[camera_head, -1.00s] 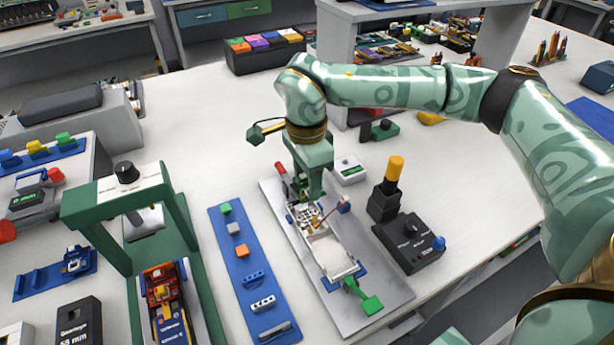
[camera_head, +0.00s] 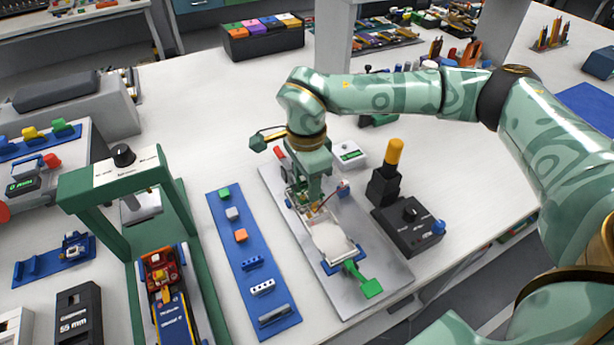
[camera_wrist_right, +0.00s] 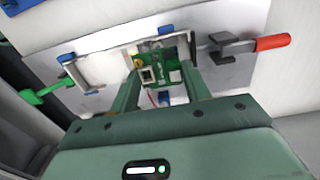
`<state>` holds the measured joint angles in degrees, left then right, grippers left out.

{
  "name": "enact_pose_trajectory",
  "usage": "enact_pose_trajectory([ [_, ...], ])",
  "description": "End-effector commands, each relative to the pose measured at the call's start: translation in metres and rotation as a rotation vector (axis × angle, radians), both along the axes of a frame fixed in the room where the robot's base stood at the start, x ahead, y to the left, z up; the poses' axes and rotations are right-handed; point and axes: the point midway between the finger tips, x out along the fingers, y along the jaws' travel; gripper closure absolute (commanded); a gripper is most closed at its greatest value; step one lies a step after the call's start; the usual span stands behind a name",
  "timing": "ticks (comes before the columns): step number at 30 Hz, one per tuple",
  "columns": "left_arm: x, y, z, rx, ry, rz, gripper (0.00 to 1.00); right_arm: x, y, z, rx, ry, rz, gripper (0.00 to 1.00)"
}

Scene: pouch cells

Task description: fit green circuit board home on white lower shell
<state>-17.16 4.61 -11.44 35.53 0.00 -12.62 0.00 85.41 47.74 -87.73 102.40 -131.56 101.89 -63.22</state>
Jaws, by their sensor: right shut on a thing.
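The white lower shell (camera_head: 331,241) lies in a fixture on a light grey plate (camera_head: 381,279), and its open near half shows empty. It also shows in the wrist view (camera_wrist_right: 88,72). My right gripper (camera_head: 314,205) points down over the shell's far half. In the wrist view its two fingers (camera_wrist_right: 162,88) are shut on the green circuit board (camera_wrist_right: 160,70), which lies over one end of the shell. I cannot tell whether the board is fully seated. The gripper mostly hides the board in the head view. My left gripper is not in view.
A green-handled clamp (camera_head: 368,286) sits at the fixture's near end; a red-handled clamp (camera_wrist_right: 272,43) sits at the other. A black control box (camera_head: 409,227) with a yellow-topped post stands right. A blue parts strip (camera_head: 250,262) and a green press frame (camera_head: 118,182) stand left.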

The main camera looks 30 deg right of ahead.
Motion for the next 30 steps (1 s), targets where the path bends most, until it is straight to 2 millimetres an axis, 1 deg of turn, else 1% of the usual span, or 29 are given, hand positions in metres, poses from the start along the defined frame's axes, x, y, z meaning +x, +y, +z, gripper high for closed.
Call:
enact_pose_trajectory([
  [1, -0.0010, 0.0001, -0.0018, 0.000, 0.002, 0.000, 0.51, -0.0023, -0.0006, -0.0102, -0.006, 0.008, 0.005, 0.75],
  [3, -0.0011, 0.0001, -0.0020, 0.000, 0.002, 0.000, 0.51, -0.0023, -0.0007, -0.0110, -0.007, 0.008, 0.005, 0.75],
  [12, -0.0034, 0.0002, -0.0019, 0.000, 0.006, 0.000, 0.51, -0.0012, -0.0007, -0.0101, -0.007, 0.006, 0.004, 0.75],
  [18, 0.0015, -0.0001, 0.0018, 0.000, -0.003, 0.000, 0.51, 0.0029, -0.0005, -0.0061, -0.002, 0.003, 0.002, 0.76],
  [30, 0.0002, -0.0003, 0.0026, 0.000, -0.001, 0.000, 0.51, 0.0042, 0.0000, -0.0055, 0.001, 0.004, 0.001, 0.76],
])
